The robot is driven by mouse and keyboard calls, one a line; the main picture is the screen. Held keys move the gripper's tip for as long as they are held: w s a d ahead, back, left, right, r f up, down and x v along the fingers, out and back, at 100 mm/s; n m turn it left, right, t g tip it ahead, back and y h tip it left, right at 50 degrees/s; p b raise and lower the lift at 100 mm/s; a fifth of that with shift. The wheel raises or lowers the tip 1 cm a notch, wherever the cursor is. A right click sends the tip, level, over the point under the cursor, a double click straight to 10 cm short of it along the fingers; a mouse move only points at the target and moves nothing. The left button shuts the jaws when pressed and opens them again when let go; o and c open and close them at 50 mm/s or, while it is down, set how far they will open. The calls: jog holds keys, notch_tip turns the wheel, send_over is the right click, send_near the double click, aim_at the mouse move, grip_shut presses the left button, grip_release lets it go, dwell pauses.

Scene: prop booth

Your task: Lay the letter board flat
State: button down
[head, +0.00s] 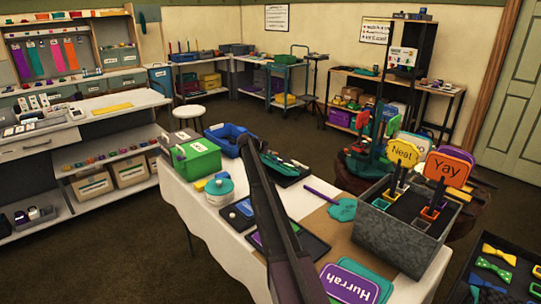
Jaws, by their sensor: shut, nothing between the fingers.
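A tall dark tapering form (270,225) rises from the bottom edge in front of the white-covered table in the head view. I cannot tell whether it is the letter board seen nearly edge-on or a part of my own arm. No other standing letter board can be made out for sure. A purple sign reading "Hurrah" (348,286) lies at the table's near edge, over a teal one. I cannot make out my gripper's fingers in this view.
A tray of bow ties (495,265) is at right.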

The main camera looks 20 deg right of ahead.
aim_at(271, 161)
jog(key=shift+s+a+f+h+b, duration=0.15)
jog(key=shift+a+f+h+b, duration=0.35)
jog(key=shift+a+f+b, duration=0.65)
jog(key=shift+s+a+f+b, duration=0.25)
jog(key=shift+a+f+b, duration=0.15)
jog(key=shift+b, duration=0.7)
jog(key=shift+f, duration=0.1)
jog(key=r+p, duration=0.1)
jog(key=d+r+p, duration=0.1)
jog(key=r, duration=0.1)
jog(key=shift+w+d+p, duration=0.15)
jog(key=shift+w+p, duration=0.15)
jog(key=shift+p, duration=0.1)
jog(key=a+f+p+v, duration=0.1)
jog(key=p+v, duration=0.2)
jog(key=v, duration=0.6)
jog(key=shift+s+f, duration=0.3)
